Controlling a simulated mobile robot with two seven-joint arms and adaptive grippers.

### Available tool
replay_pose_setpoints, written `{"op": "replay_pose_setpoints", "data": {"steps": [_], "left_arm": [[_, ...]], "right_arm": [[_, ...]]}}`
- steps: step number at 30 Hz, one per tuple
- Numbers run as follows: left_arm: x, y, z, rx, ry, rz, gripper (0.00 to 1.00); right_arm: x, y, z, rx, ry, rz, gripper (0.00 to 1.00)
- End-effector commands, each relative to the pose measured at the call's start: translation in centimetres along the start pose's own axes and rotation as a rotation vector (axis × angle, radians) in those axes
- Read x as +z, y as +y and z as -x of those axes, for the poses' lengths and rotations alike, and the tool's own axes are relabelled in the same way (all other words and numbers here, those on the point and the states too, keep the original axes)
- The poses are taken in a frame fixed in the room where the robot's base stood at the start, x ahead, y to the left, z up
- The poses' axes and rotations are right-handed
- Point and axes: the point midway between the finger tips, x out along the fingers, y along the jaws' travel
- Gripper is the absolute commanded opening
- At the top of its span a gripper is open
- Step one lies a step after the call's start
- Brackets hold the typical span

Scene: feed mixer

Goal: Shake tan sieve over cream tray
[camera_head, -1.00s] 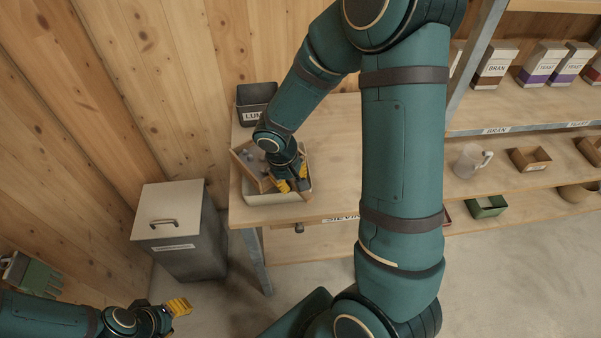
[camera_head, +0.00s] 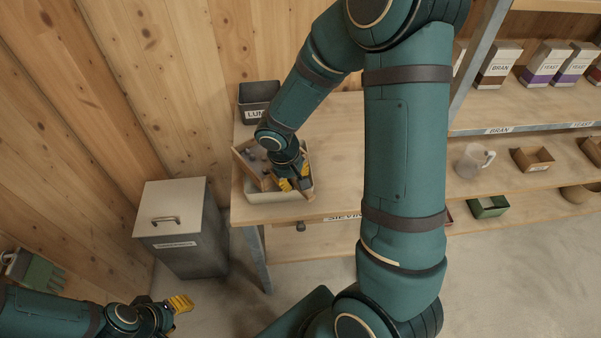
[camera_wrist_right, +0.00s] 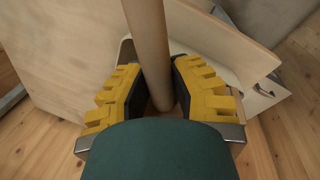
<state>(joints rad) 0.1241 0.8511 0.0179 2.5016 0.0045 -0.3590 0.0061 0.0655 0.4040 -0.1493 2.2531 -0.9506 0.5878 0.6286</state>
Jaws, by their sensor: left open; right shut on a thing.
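The tan sieve (camera_head: 247,163) is held tilted over the cream tray (camera_head: 262,198) on the wooden table, with some dark lumps visible inside it. My right gripper (camera_head: 292,181) is shut on the sieve's round wooden handle, which shows between the yellow finger pads (camera_wrist_right: 160,98) in the right wrist view. A tan sieve wall (camera_wrist_right: 225,38) and a cream tray corner (camera_wrist_right: 262,95) also show there. The arm and gripper hide part of the sieve and tray. My left gripper (camera_head: 180,304) is open and empty at lower left, away from the table.
A dark bin labelled LUM… (camera_head: 258,101) stands behind the tray, by the wooden wall. A grey lidded bin (camera_head: 175,220) stands left of the table (camera_head: 335,150). Shelves at right hold boxes, a clear jug (camera_head: 473,160) and small trays. The tabletop right of the tray is bare.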

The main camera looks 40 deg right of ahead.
Motion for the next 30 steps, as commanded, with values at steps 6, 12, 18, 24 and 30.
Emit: {"op": "replay_pose_setpoints", "data": {"steps": [6, 12, 18, 24, 30], "left_arm": [[0.0, -0.2, 0.0, -0.002, 0.001, 0.004, 0.47], [0.0, -0.2, 0.0, -0.003, 0.001, 0.005, 0.47], [0.0, -0.3, -0.3, -0.003, 0.001, 0.005, 0.47], [0.0, -0.4, -0.5, -0.002, 0.001, 0.004, 0.47], [0.0, -0.4, -0.5, -0.002, 0.001, 0.005, 0.47]], "right_arm": [[0.0, 4.2, -0.8, 0.003, 0.000, -0.009, 0.00], [0.0, 4.2, -0.7, 0.003, 0.001, -0.008, 0.00], [-0.1, 3.2, -0.3, 0.002, 0.002, -0.007, 0.00], [-0.1, 2.1, 0.4, 0.002, 0.002, -0.008, 0.00], [-0.1, 2.0, 0.5, 0.003, 0.001, -0.009, 0.00]]}}
